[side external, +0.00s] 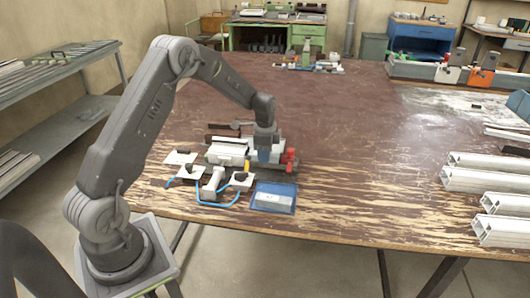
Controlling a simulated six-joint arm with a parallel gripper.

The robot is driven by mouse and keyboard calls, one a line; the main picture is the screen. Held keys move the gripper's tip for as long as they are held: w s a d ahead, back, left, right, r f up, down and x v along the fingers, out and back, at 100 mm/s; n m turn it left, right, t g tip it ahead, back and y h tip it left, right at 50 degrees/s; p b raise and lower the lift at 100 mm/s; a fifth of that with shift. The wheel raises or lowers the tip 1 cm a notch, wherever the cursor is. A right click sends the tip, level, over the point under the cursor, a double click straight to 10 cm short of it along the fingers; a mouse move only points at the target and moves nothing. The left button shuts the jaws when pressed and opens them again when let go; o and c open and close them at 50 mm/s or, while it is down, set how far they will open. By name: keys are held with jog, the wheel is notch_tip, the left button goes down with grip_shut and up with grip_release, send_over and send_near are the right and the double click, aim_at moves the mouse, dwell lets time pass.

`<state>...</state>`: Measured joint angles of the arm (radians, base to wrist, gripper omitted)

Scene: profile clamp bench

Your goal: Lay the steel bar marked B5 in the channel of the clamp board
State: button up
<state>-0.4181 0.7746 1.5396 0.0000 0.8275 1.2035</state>
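My gripper (264,157) points down over the clamp board (277,174) in the middle of the wooden table. Its fingertips are small and dark bluish here, close to the board, and I cannot tell whether they are apart or hold anything. The clamp board carries pale blocks on its left part and red parts at its right end. Its channel is partly hidden by my gripper. No B5 mark is legible, so I cannot pick out the steel bar. A blue tray (260,206) in front of the board holds a flat grey piece (273,198).
White plates (180,157) with small fittings and a blue hose (213,205) lie left and in front of the board. Several white profiles (478,180) lie at the table's right edge. More fixtures (308,67) stand at the back. The table between board and profiles is clear.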

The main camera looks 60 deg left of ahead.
jog(key=o, duration=0.5)
notch_tip(320, 180, up, 14)
jog(key=s+d+r+n+t, duration=0.2)
jog(key=s+d+r, duration=0.3)
jog(key=d+r, duration=0.2)
jog(key=s+d+r+n+t, duration=0.1)
jog(key=s+d+n, duration=0.2)
jog(key=s+d, duration=0.4)
jog(key=s+d+r+n+t, duration=0.1)
jog(key=s+d+n, duration=0.3)
jog(key=s, duration=1.1)
jog(key=d+t, duration=0.1)
jog(key=d, duration=0.1)
jog(key=shift+d+t, duration=0.3)
jog(key=shift+d, duration=0.05)
